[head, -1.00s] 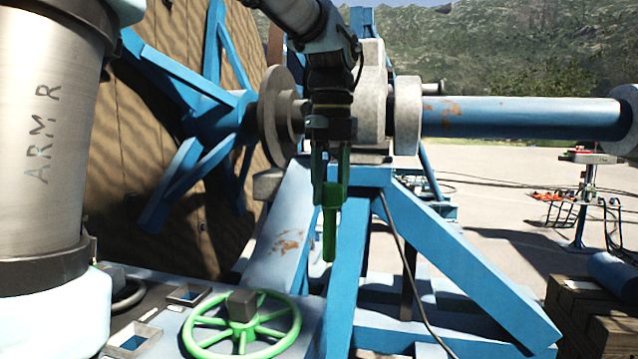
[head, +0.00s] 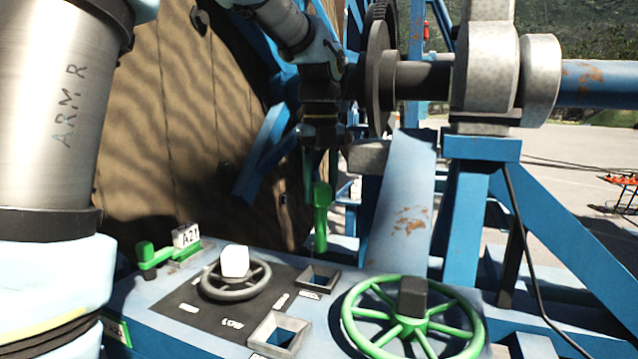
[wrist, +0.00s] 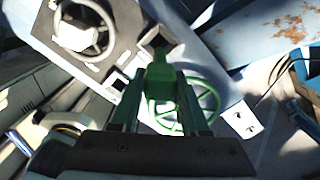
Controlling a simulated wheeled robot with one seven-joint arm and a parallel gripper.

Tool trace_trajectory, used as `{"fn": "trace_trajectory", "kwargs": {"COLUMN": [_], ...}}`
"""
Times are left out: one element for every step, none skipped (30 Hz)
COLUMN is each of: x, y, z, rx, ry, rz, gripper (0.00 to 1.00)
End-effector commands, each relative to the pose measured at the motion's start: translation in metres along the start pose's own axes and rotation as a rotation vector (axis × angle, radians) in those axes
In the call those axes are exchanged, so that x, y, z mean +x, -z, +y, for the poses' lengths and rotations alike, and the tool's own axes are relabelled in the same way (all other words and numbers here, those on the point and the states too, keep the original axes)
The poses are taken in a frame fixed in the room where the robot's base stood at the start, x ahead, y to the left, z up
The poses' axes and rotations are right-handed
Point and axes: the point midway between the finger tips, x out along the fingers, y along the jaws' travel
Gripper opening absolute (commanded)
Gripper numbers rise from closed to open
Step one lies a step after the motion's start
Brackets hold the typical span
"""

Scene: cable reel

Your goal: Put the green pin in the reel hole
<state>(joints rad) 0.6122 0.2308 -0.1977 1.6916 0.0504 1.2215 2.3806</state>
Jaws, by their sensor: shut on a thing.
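My gripper (head: 320,182) points down and is shut on the green pin (head: 321,218). The pin hangs upright above the back edge of the control panel, clear of it. In the wrist view the pin (wrist: 161,78) sits between the two fingers. Two framed square holes show in the panel: one hole (head: 318,280) lies just below the pin in the picture, and a larger one (head: 279,334) is nearer the front. I cannot read a label that tells which one is the reel hole.
The panel has a green handwheel (head: 412,322) at right and a grey handwheel (head: 236,277) at left. A green handle (head: 160,256) stands by an A21 tag (head: 187,236). The large wooden reel (head: 170,130) is behind, with blue frame beams (head: 400,205) to the right.

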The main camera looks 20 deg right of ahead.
Motion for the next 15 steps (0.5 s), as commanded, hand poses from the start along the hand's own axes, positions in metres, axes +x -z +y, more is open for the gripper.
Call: {"fn": "trace_trajectory", "kwargs": {"x": [0.001, 0.001, 0.002, 0.003, 0.003, 0.004, 0.006, 0.007, 0.009, 0.010, 0.012, 0.014, 0.016, 0.018, 0.021], "y": [0.000, 0.000, 0.000, 0.000, 0.000, 0.000, 0.000, 0.000, 0.000, 0.000, 0.000, 0.000, 0.000, 0.000, 0.000], "z": [-0.001, -0.001, -0.001, -0.001, -0.001, -0.001, -0.001, -0.001, -0.001, -0.001, -0.001, -0.001, -0.001, -0.001, -0.001], "rx": [0.003, 0.003, 0.004, 0.004, 0.004, 0.004, 0.004, 0.003, 0.003, 0.003, 0.003, 0.003, 0.003, 0.003, 0.003], "ry": [0.001, 0.002, 0.002, 0.001, 0.001, 0.001, 0.001, 0.001, 0.001, 0.001, 0.001, 0.001, 0.001, 0.001, 0.001], "rz": [-0.001, 0.000, 0.000, 0.000, 0.000, 0.000, 0.000, 0.000, 0.000, 0.000, 0.000, 0.000, 0.000, 0.000, 0.000], "gripper": [0.00, 0.00, 0.00, 0.00, 0.00, 0.00, 0.00, 0.00, 0.00, 0.00, 0.00, 0.00, 0.00, 0.00, 0.00]}}
